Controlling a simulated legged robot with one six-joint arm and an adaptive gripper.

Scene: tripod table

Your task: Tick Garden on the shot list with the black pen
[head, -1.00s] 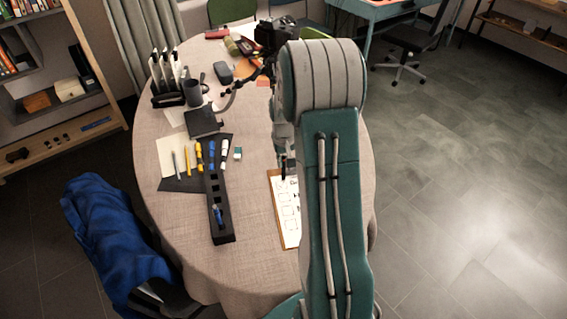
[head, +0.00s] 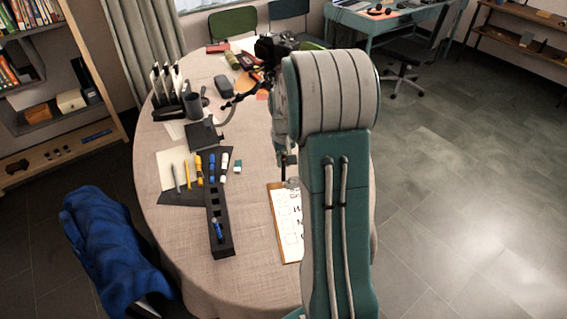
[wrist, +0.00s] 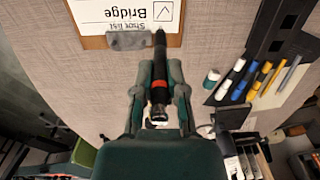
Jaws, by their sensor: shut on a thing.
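My gripper (wrist: 160,80) is shut on the black pen (wrist: 159,60), which has a red band. The pen points away from the wrist, its tip over the edge of the shot list (wrist: 105,14) beside the grey clip (wrist: 128,42). I cannot tell whether the tip touches. The Garden line is outside that view. In the head view the shot list (head: 287,222) lies on a brown clipboard (head: 273,209), its right side hidden by my arm. My gripper (head: 289,181) is at its far end.
Left of the clipboard are a long black pen holder (head: 219,232) and several markers (head: 199,168). A dark notebook (head: 203,134), a cup (head: 193,105) and a camera (head: 272,48) stand farther back. The cloth between holder and clipboard is clear.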

